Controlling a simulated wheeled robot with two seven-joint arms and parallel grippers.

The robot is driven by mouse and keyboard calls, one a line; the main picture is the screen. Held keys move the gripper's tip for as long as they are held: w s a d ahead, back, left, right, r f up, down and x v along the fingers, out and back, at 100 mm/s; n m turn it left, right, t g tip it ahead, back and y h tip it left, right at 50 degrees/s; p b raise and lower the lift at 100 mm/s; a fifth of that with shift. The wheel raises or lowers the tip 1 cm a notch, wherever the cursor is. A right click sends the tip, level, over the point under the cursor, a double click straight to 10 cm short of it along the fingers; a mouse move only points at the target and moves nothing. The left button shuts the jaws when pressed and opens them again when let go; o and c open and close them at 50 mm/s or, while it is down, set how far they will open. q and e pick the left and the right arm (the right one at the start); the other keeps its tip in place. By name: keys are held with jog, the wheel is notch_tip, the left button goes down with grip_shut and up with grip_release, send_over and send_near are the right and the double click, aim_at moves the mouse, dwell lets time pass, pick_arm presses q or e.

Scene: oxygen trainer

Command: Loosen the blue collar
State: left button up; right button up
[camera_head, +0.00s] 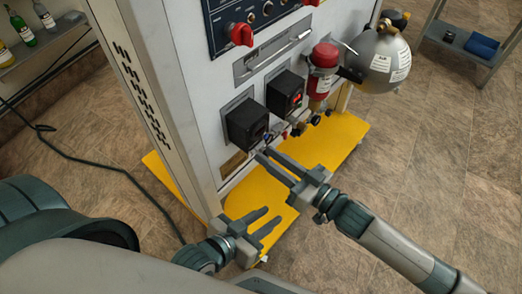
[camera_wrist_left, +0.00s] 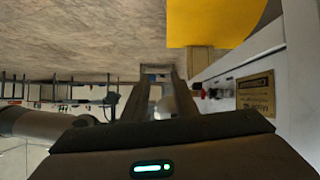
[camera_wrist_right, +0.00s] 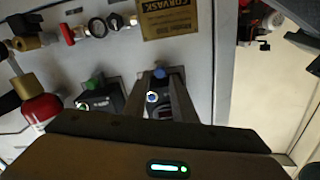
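A small blue part (camera_wrist_right: 159,73), which looks like the blue collar, sits on the cabinet's front panel in the right wrist view. It shows between the fingertips of my right gripper (camera_wrist_right: 158,80), with a pale ring just below it in the picture. The right gripper's fingers are apart, pointing at the panel; I cannot tell whether they touch the blue part. In the head view the right gripper (camera_head: 264,154) is by the panel, below the dark boxes, and the collar is not clearly visible. My left gripper (camera_head: 273,214) is open and empty over the yellow base.
Black boxes (camera_head: 246,123), a red cylinder (camera_head: 321,72) and a grey tank (camera_head: 380,60) project from the cabinet (camera_head: 205,90). The yellow base (camera_head: 335,140) juts out below.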

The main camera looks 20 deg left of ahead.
pick_arm(q)
jog(key=shift+w+d+r+t, duration=0.15)
jog(key=shift+w+r+t, duration=0.25)
jog(key=shift+r, duration=0.2)
pick_arm(e)
jog(key=x, duration=0.3)
jog(key=shift+a, duration=0.3)
grip_shut()
pick_arm(q)
jog(key=shift+s+f, duration=0.1)
jog(key=shift+f, duration=0.05)
